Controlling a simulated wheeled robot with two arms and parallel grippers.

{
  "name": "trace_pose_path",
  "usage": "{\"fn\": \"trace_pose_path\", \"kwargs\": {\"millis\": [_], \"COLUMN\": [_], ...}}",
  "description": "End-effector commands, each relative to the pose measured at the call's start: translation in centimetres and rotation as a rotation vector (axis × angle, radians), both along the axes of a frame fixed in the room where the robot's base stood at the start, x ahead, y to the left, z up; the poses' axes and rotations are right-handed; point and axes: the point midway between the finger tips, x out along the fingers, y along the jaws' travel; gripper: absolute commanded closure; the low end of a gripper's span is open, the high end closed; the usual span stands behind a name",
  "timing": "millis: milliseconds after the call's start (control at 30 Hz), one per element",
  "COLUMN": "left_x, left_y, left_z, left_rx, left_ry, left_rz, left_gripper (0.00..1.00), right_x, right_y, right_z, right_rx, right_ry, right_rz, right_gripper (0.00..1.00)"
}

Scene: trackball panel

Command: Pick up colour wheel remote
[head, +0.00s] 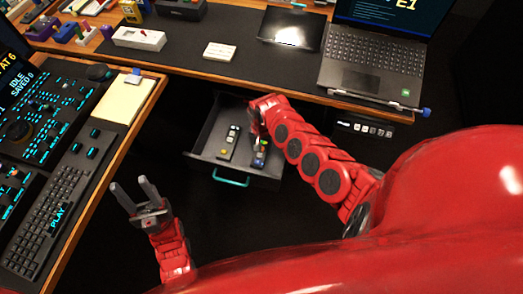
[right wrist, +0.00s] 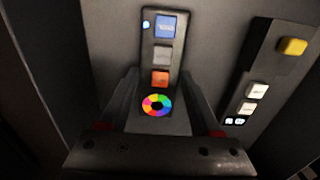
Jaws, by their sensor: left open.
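The colour wheel remote (head: 260,158) lies in the open drawer, partly hidden by my right gripper (head: 258,138) in the head view. In the right wrist view the remote (right wrist: 162,55) is dark, with blue, grey and orange buttons above a rainbow ring. My right gripper (right wrist: 160,85) reaches down with one finger on each side of the remote, very close to its sides. I cannot tell whether the fingers touch it. My left gripper (head: 136,190) is open and empty, left of the drawer and well apart from it.
The drawer (head: 201,150) has a teal handle (head: 231,182) at its front. A second remote (head: 229,143) with a yellow and white buttons lies left of the first. The desk edge (head: 230,82) overhangs behind. A control console with a keyboard (head: 45,190) stands left.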

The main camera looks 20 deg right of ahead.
Motion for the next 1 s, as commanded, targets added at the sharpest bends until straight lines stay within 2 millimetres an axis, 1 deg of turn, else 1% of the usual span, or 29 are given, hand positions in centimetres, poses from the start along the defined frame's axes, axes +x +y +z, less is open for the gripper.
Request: {"fn": "trace_pose_path", "kwargs": {"millis": [33, 167, 200, 267, 300, 533, 667, 767, 900, 1000], "left_x": [0.0, 0.0, 0.0, 0.0, 0.0, 0.0, 0.0, 0.0, 0.0, 0.0], "left_y": [0.0, 0.0, 0.0, 0.0, 0.0, 0.0, 0.0, 0.0, 0.0, 0.0], "left_z": [0.0, 0.0, 0.0, 0.0, 0.0, 0.1, 0.7, 1.6, 2.9, 3.4], "left_rx": [0.000, 0.000, 0.000, 0.000, 0.000, 0.000, 0.000, 0.000, 0.000, 0.000], "left_ry": [0.000, 0.000, 0.000, 0.000, 0.000, 0.000, 0.000, 0.000, 0.000, 0.000], "left_rz": [0.000, 0.000, 0.000, 0.000, 0.000, 0.000, 0.000, 0.000, 0.000, 0.000], "left_gripper": [0.50, 0.50, 0.50, 0.50, 0.50, 0.50, 0.50, 0.50, 0.50, 0.50], "right_x": [0.0, 0.0, 0.0, 0.0, 0.0, 0.0, 0.0, 0.0, 0.1, 0.0], "right_y": [0.0, 0.0, 0.0, 0.0, 0.0, 0.0, 0.0, -0.1, 0.0, 0.1], "right_z": [0.0, 0.0, 0.0, 0.0, 0.0, 0.2, 1.3, 3.0, 6.1, 8.0], "right_rx": [0.000, 0.000, 0.000, 0.000, 0.000, 0.000, 0.001, 0.001, 0.004, 0.004], "right_ry": [0.000, 0.000, 0.000, 0.000, 0.000, 0.000, -0.001, -0.001, -0.003, -0.001], "right_rz": [0.000, 0.000, 0.000, 0.000, 0.000, 0.000, -0.001, -0.004, -0.003, -0.002], "right_gripper": [0.52, 0.76, 0.83, 0.94, 0.96, 0.97, 0.97, 0.97, 0.97, 0.97]}}
